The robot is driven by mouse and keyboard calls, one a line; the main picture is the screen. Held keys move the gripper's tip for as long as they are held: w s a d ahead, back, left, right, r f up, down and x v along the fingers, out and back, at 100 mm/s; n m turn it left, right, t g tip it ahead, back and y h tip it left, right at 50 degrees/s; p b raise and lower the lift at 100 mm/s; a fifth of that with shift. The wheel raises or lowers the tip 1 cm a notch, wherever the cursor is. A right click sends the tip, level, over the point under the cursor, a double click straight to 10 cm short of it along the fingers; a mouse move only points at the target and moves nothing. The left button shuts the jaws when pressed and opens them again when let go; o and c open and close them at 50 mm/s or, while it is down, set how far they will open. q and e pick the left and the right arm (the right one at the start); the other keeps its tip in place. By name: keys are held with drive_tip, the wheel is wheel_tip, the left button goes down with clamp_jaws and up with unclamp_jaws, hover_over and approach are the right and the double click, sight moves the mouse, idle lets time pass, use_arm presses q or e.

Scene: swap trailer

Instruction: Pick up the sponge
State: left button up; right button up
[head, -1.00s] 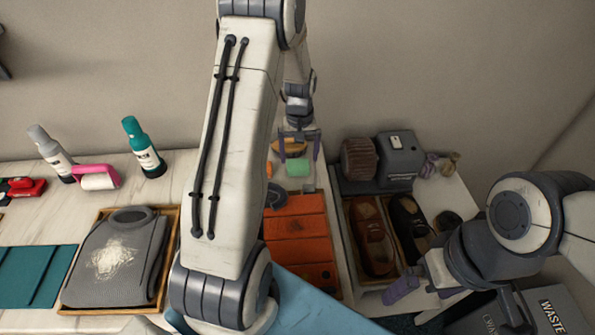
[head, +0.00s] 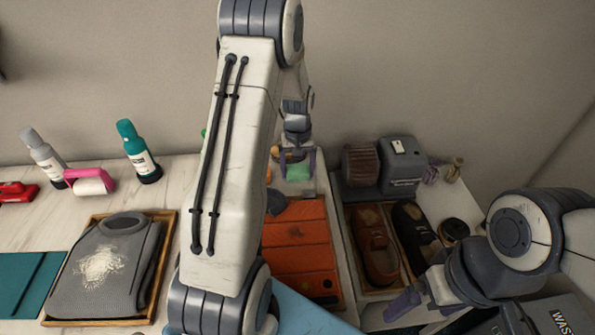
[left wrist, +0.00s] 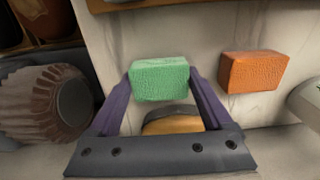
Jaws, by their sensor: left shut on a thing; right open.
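The green sponge (head: 297,172) is a small textured block at the back of the table, beyond the orange box. My left gripper (head: 297,165) reaches down over it. In the left wrist view the sponge (left wrist: 159,78) sits between the two purple fingers, and the gripper (left wrist: 160,84) is shut on it. Whether the sponge is clear of the surface cannot be told. My right gripper (head: 405,302) is open and empty at the lower right, with one finger clearly visible.
An orange block (left wrist: 253,71) and a wooden-backed brush (left wrist: 172,125) lie close to the sponge. A ribbed roller (left wrist: 42,100) is at the left in the wrist view. A shoe tray (head: 349,232) and orange box (head: 300,240) stand in front.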

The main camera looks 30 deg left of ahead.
sight(300, 171)
use_arm(q)
drive_tip(key=r+p, duration=0.3)
drive_tip(key=d+r+p, duration=0.1)
drive_tip(key=r, duration=0.1)
drive_tip(key=shift+s+r+p, duration=0.1)
drive_tip(key=shift+r+p, duration=0.1)
drive_tip(key=shift+p, duration=0.15)
drive_tip(key=s+d+r+p, duration=0.2)
drive_tip(key=d+r+p, duration=0.2)
drive_tip(key=d, duration=0.6)
drive_tip(key=shift+s+d+r+p, duration=0.15)
drive_tip(key=shift+s+r+p, duration=0.25)
drive_tip(key=shift+r, duration=0.4)
